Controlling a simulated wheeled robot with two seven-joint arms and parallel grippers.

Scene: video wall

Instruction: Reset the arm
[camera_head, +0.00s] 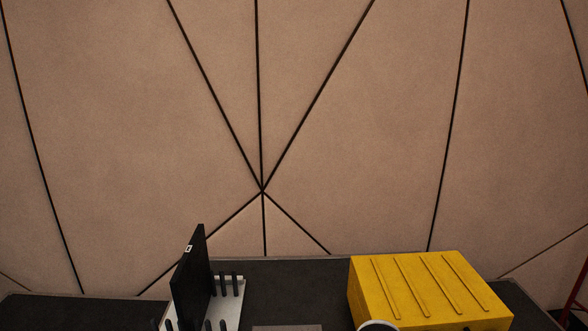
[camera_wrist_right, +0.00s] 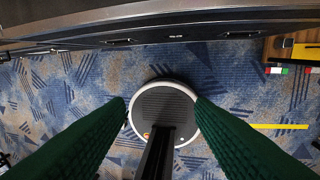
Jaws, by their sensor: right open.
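My right gripper (camera_wrist_right: 160,104) shows in the right wrist view as two dark green fingers, spread apart with nothing between them. Beyond the fingers I see the floor and a round dark disc with a white rim, which looks like my own base. No gripper shows in the head view. My left gripper is not in view.
A dark table (camera_head: 285,285) stands ahead against a padded brown wall (camera_head: 350,150). A black panel (camera_head: 190,280) stands upright in a white rack (camera_head: 231,300) with black pegs. A yellow ribbed box (camera_head: 425,290) sits at the right. Blue patterned carpet (camera_wrist_right: 80,85) lies below.

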